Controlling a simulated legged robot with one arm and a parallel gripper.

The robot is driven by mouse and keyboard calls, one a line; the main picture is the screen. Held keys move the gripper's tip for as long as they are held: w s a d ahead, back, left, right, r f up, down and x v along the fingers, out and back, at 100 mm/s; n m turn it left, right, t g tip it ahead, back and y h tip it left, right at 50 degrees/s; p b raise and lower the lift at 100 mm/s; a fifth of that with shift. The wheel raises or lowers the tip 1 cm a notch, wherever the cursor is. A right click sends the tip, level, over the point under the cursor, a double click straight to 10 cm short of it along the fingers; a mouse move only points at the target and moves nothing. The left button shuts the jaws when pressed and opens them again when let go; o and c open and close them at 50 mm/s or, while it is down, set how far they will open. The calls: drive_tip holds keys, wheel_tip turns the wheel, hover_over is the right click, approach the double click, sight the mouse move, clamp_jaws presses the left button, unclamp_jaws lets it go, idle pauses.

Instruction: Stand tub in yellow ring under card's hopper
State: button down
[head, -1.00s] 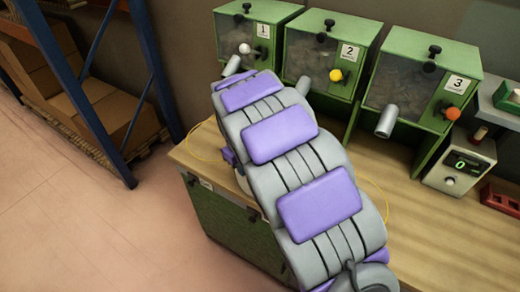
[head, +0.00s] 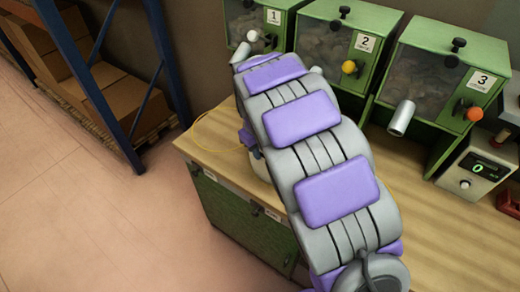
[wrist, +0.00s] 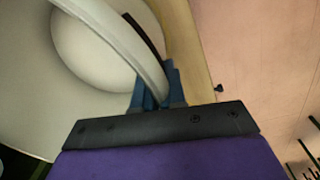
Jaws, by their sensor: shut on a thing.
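My gripper (wrist: 158,92) is shut on the rim of a white tub (wrist: 112,28), with its blue fingers on either side of the wall. The tub's round inside shows in the wrist view. In the head view my arm hides the gripper and most of the tub; a pale bit of it (head: 259,166) seems to show left of the arm. Hopper 1 (head: 262,20), hopper 2 (head: 345,40) and hopper 3 (head: 440,75) stand along the back of the bench. A thin yellow ring line (head: 205,122) shows at the bench's left, partly hidden. No card is visible.
The wooden bench (head: 430,225) is bare at front right. A scale-like box with a display (head: 478,168) and a red item (head: 510,196) stand right of hopper 3. A blue rack (head: 95,90) with boxes stands at left, beyond open floor.

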drive_tip(key=shift+a, duration=0.3)
drive_tip(key=c, duration=1.4)
unclamp_jaws()
drive_tip(key=shift+a, duration=0.3)
drive_tip(key=shift+o, duration=1)
drive_tip(key=shift+d, duration=0.75)
drive_tip(key=shift+a+r, duration=0.35)
drive_tip(key=shift+r, duration=0.25)
wheel_tip(320, 180, up, 11)
drive_tip(key=p, duration=0.3)
drive_tip(key=shift+s+a, duration=0.3)
